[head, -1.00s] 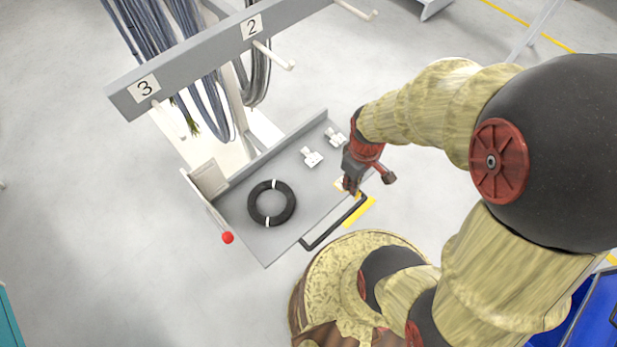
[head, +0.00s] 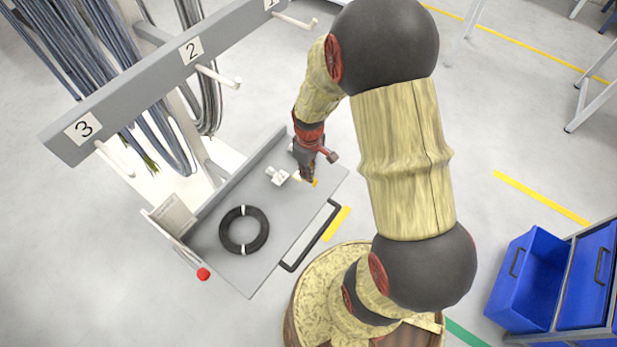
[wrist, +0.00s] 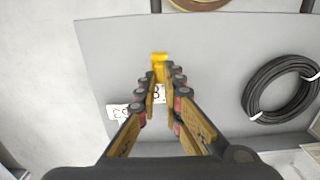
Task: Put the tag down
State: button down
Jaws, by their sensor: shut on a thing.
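My gripper (head: 307,178) is over the right part of the grey tray (head: 262,266), pointing down. In the wrist view its fingers (wrist: 160,78) are closed around a small tag with a yellow part (wrist: 159,62) showing beyond the tips. White plates with dark figures show between the fingers (wrist: 156,94) and left of them (wrist: 119,112); I cannot tell whether the nearer plate belongs to the held tag. In the head view a white tag (head: 277,175) lies on the tray left of my gripper. Whether the held tag touches the tray is unclear.
A black cable coil (head: 244,230) with white ties lies on the tray's left part. A black handle (head: 312,236) runs along the near edge. A numbered rail (head: 150,82) with white pegs and hanging cables stands behind. Blue bins (head: 530,278) are at the right.

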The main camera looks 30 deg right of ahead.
jog(key=shift+w+f+b, duration=0.15)
jog(key=shift+f+b, duration=0.2)
jog(key=shift+f, duration=1.35)
jog(key=shift+f, duration=0.1)
jog(key=shift+f, duration=0.1)
jog(key=c, duration=2.1)
grip_release()
jog(key=shift+o, duration=0.9)
jog(key=s+a+r+m+t+p, duration=0.1)
jog(key=a+r, duration=0.2)
jog(key=r, duration=1.1)
jog(key=s+a+r+m+t+p, duration=0.1)
jog(key=a+r+t, duration=0.15)
jog(key=r, duration=1.05)
jog(key=s+a+r+m+t, duration=0.2)
jog(key=s+a+r, duration=0.4)
jog(key=s+r, duration=0.5)
jog(key=shift+r, duration=0.2)
